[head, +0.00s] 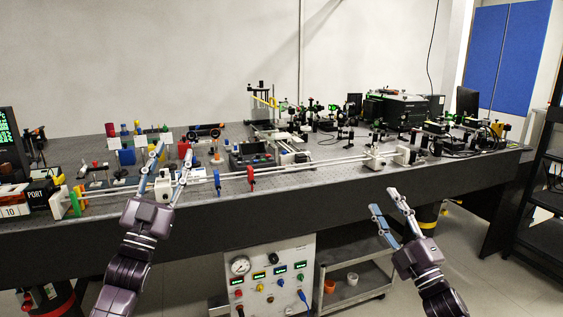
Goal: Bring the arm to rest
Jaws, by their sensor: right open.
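My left gripper (168,176) is raised at the front left edge of the optical bench (330,215). Its two fingers point up and away and stand apart, with nothing visible between them. My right gripper (386,207) is in front of the bench's front side, right of the middle. Its fingers are spread and empty. Both of my arms come in from the bottom of the view. Neither gripper visibly holds anything, though the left fingertips overlap small parts on the bench behind them.
Long rails with a blue holder (217,180) and a red holder (251,178) run along the bench front. A control panel (271,277) and a grey cart (357,270) stand below. Optics mounts and a dark instrument (402,110) fill the back right. Floor is clear at lower right.

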